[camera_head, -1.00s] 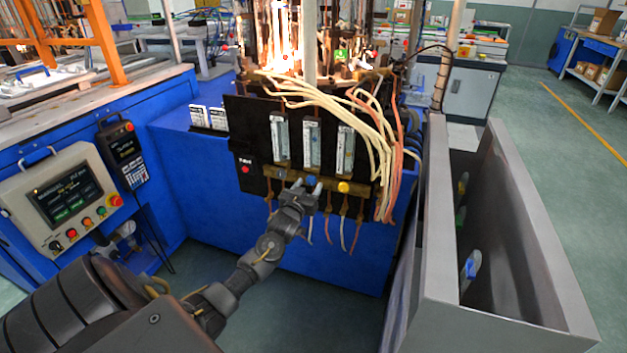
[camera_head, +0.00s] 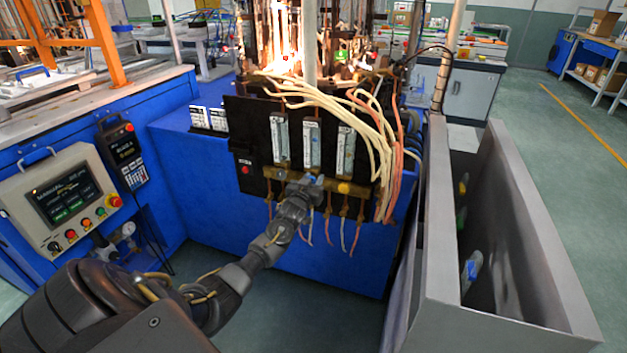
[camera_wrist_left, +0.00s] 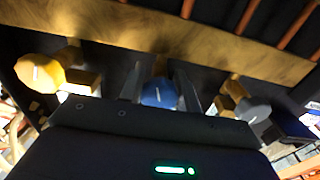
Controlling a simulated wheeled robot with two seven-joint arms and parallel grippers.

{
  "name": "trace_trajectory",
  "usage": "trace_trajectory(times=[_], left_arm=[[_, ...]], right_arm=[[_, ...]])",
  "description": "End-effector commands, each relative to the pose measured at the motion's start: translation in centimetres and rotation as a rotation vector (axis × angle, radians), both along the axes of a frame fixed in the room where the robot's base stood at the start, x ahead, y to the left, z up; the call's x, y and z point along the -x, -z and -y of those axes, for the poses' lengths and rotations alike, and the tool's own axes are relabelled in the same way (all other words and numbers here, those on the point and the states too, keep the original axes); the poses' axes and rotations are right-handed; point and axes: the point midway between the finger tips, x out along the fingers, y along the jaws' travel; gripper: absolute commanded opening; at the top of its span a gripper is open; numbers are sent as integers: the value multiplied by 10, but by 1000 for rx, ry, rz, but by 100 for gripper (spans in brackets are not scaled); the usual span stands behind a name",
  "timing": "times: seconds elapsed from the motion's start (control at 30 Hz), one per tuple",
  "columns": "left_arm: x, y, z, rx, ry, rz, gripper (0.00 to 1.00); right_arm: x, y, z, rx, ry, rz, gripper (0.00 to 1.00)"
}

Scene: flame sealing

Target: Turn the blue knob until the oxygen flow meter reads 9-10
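The panel with the flow meters (camera_head: 312,145) is in the middle of the head view. The meters are clear upright tubes, too small to read. My left gripper (camera_head: 309,182) is at the brass bar below the middle meter. In the left wrist view the blue knob (camera_wrist_left: 158,93) lies between its two fingers (camera_wrist_left: 160,88), which appear to press against its sides. In the head view the gripper mostly hides this knob. The yellow knob (camera_head: 344,187) is just right of the gripper and also shows in the wrist view (camera_wrist_left: 40,73). My right gripper is out of view.
A grey knob (camera_wrist_left: 252,108) is beside the gripper in the wrist view. Pale and orange hoses (camera_head: 380,150) hang at the panel's right. A grey open bin (camera_head: 440,290) stands right. A control box (camera_head: 65,200) is at the left. Thin hoses hang below the bar.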

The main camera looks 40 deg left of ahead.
Motion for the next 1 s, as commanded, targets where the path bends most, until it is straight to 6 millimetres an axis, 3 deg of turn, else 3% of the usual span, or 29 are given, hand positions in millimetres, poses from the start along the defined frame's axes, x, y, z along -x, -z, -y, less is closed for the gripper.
trace_trajectory(times=[0.17, 0.4, 0.67, 0.7, 0.8, 0.87, 1.0], left_arm=[[0, -1, 1, 38, 0, 12, 10], [0, -1, 1, 184, 0, 63, 10], [0, 0, 1, 191, 0, 67, 10], [0, 0, 1, 190, 0, 66, 35], [0, 0, 1, 190, 0, 66, 48], [0, 0, 0, 190, 0, 66, 53], [0, 0, 0, 189, 0, 66, 53]], right_arm=[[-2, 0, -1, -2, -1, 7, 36], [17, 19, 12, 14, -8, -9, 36], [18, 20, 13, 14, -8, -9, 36], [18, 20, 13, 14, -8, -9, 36], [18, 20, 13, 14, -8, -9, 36], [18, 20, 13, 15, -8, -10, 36], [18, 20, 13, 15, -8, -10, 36]])
